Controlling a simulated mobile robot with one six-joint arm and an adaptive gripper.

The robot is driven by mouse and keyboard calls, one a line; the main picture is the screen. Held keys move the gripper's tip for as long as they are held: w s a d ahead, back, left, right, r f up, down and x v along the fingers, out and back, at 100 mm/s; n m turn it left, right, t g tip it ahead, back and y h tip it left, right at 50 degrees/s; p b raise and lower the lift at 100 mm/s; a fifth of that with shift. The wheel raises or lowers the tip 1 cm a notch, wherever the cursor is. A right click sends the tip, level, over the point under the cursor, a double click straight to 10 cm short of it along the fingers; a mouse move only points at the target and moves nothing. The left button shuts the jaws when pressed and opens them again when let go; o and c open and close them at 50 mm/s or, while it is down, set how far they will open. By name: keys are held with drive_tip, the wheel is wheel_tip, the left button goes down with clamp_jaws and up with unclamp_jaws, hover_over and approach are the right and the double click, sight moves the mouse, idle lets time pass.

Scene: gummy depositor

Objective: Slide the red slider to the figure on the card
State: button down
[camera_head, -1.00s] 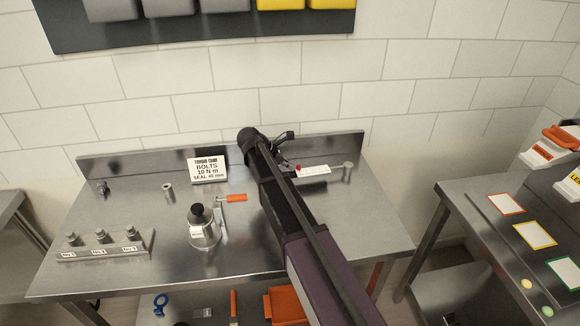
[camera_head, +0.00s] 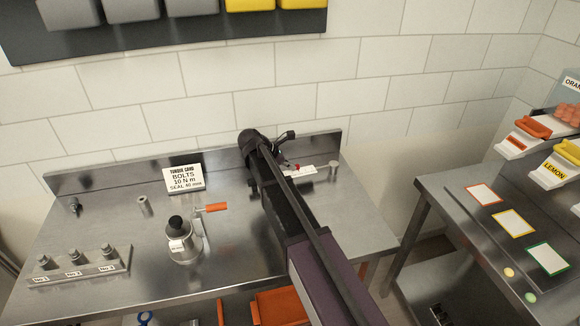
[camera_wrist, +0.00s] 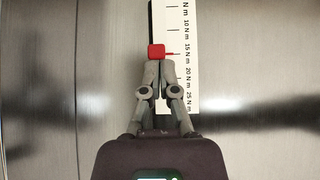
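The red slider (camera_wrist: 156,51) sits on a dark track beside a white scale strip (camera_wrist: 182,90) marked in N m. Its red pointer lies by the 15 N m label in the wrist view. My gripper (camera_wrist: 157,68) is shut, its fingertips together just below the slider in that view; I cannot tell whether they touch it. In the head view the slider (camera_head: 297,167) is a small red spot on the strip (camera_head: 305,172), beside my gripper (camera_head: 284,164). The card (camera_head: 184,179) on the bench reads "BOLTS 10 N m, SEAL 40 mm".
A metal pot with a black knob (camera_head: 183,240) and an orange-handled crank (camera_head: 216,207) stand left of my arm. A block with several labelled bolts (camera_head: 80,268) lies at front left. A short post (camera_head: 333,170) stands right of the strip. A second bench (camera_head: 450,220) is at right.

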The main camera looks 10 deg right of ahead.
drive_tip(key=shift+a, duration=0.15)
drive_tip(key=shift+a, duration=0.1)
drive_tip(key=shift+s+a, duration=0.2)
drive_tip(key=shift+a, duration=0.5)
drive_tip(key=shift+s+a, duration=0.2)
drive_tip(key=shift+a, duration=0.85)
drive_tip(key=p+v, duration=0.6)
drive_tip(key=v, duration=0.2)
drive_tip(key=shift+s, duration=0.1)
drive_tip(key=shift+p+v, duration=0.55)
drive_tip(key=shift+v, duration=0.5)
drive_tip(key=shift+f, duration=0.1)
